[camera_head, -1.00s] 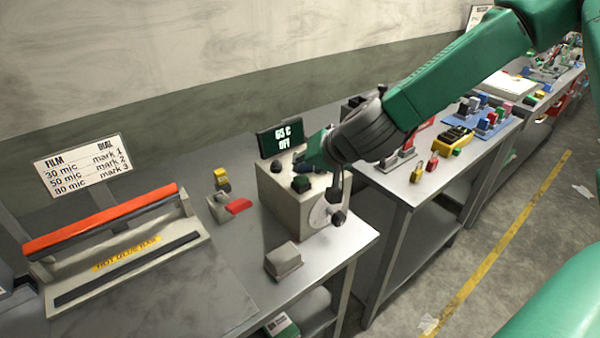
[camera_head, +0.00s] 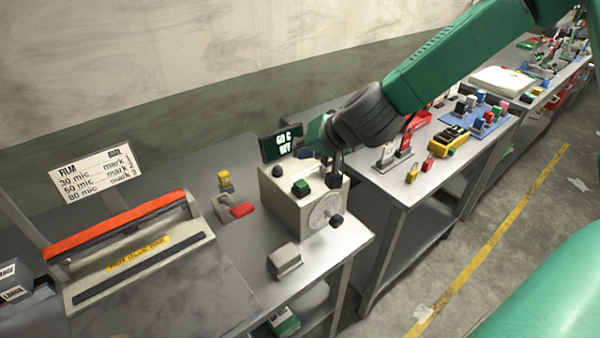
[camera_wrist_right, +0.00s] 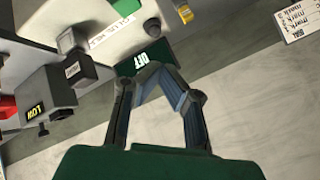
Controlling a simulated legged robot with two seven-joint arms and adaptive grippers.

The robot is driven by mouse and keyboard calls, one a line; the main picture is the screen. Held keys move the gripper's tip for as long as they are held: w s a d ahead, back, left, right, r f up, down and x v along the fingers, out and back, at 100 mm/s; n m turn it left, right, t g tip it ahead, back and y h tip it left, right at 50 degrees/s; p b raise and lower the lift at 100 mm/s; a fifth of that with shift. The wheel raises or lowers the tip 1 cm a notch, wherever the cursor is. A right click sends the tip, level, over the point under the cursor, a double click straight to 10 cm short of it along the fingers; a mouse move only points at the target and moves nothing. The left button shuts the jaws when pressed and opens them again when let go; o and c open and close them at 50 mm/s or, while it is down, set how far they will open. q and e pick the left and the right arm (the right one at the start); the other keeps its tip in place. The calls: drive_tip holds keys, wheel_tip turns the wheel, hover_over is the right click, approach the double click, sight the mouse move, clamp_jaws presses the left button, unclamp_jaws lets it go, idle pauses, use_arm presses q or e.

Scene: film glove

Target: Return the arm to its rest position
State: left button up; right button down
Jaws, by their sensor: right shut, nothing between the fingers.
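My right arm comes in from the upper right in the head view. Its right gripper (camera_head: 318,150) is above the back of a grey control box (camera_head: 300,208) with a dial on its front, close to a dark display (camera_head: 281,143) that reads a temperature and what looks like OFF. In the right wrist view the right gripper (camera_wrist_right: 153,68) has its fingertips together and empty, overlapping the lower edge of the display (camera_wrist_right: 132,63). My left gripper is not in view.
A sealer with an orange bar (camera_head: 115,225) and a film dial sign (camera_head: 97,173) are at the left. A grey block (camera_head: 284,261) stands near the bench edge. A second bench to the right holds a yellow device (camera_head: 449,140) and several small coloured items.

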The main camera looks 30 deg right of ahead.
drive_tip(key=shift+r, duration=0.1)
idle(0.4)
drive_tip(key=shift+s+f, duration=0.15)
drive_tip(key=shift+f, duration=0.15)
drive_tip(key=s+a+f+n+g+h, duration=0.15)
drive_tip(key=s+f+n+g, duration=0.3)
drive_tip(key=s+f, duration=1.3)
drive_tip(key=s+a+f+n+g, duration=0.15)
drive_tip(key=s+f, duration=0.25)
drive_tip(key=s, duration=0.4)
drive_tip(key=s+d+f+n+g, duration=0.1)
drive_tip(key=s+f+g, duration=0.2)
drive_tip(key=s+f, duration=0.3)
wheel_tip(320, 180, down, 17)
drive_tip(key=w+a+b, duration=0.1)
drive_tip(key=w+b, duration=0.1)
drive_tip(key=b, duration=1.7)
drive_tip(key=shift+a+r+n+t, duration=0.2)
drive_tip(key=shift+a+n+t, duration=0.05)
drive_tip(key=shift+n+t, duration=0.05)
